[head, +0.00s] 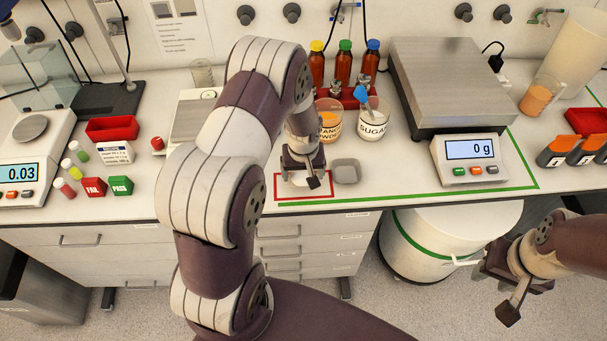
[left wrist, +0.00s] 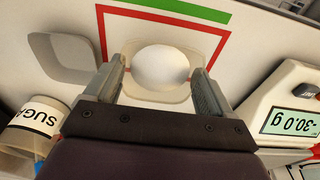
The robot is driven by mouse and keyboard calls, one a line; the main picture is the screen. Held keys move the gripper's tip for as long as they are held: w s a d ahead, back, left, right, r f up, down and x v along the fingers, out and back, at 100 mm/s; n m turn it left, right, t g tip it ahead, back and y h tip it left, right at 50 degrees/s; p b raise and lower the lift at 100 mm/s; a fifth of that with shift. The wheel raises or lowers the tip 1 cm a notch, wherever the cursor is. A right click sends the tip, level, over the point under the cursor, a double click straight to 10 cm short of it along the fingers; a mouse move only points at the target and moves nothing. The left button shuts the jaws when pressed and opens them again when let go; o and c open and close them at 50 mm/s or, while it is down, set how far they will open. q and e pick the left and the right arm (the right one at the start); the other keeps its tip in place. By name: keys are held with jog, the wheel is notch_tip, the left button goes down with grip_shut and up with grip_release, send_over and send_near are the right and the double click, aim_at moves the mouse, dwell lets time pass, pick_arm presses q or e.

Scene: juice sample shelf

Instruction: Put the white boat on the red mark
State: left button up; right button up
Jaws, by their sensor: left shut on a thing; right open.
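The white boat (left wrist: 183,98), a small pale dish with a rounded white heap in it, is between the fingers of my left gripper (left wrist: 162,84). My left gripper is shut on it. In the head view my left gripper (head: 302,178) is over the red mark (head: 304,202) and largely hides the boat. My right gripper (head: 510,285) is open and empty, in front of the bench at the right.
A grey boat (head: 346,171) stands just right of the mark. The sugar cup (head: 373,122) and an orange powder cup (head: 328,120) stand behind. A large scale (head: 468,150) reads 0 g. Another scale's display (left wrist: 292,122) reads -30.0 g. My left arm hides part of the bench.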

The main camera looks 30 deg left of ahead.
aim_at(303, 178)
pick_arm(q)
notch_tip(303, 178, down, 3)
jog(key=shift+r, duration=0.15)
jog(key=shift+f, duration=0.3)
jog(key=o, duration=1)
jog(key=shift+r, duration=0.15)
jog(key=shift+r, duration=0.25)
notch_tip(303, 178, up, 11)
jog(key=s+d+b, duration=0.1)
jog(key=b, duration=0.1)
jog(key=shift+s+d+r+m+h, duration=0.15)
jog(key=shift+s+d+r+m, duration=0.9)
jog(key=shift+s, duration=1.1)
jog(key=shift+s+d+r+m+h, duration=0.1)
jog(key=shift+s+d+r+m, duration=0.95)
jog(key=shift+s, duration=1.1)
jog(key=shift+s+d+r+m+h, duration=0.15)
jog(key=shift+s+d+r+m, duration=0.85)
jog(key=shift+s, duration=1.15)
